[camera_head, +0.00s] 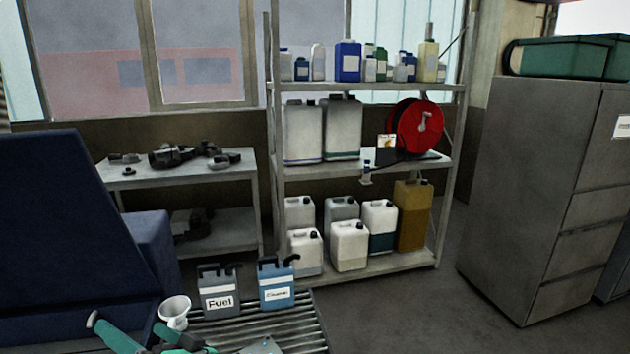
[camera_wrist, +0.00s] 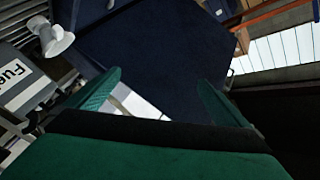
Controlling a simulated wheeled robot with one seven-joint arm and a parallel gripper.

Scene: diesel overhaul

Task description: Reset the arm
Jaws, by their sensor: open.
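My gripper (camera_wrist: 160,88) shows in the wrist view with its two green fingers spread apart and nothing between them. The wrist view is tilted, and a dark blue panel fills the space beyond the fingers. In the head view, green parts of my arm show at the bottom left, partly cut off by the picture edge. The white funnel (camera_head: 174,312) is close to them, and it also shows at the upper left of the wrist view (camera_wrist: 52,38).
A grey Fuel can (camera_head: 219,288) and a blue can (camera_head: 276,285) stand on a ribbed surface (camera_head: 305,325). A big dark blue body (camera_head: 70,240) is at left. Behind are a metal bench (camera_head: 190,178) and a loaded shelf rack (camera_head: 365,262). A grey cabinet (camera_head: 530,190) is at right; floor before it is clear.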

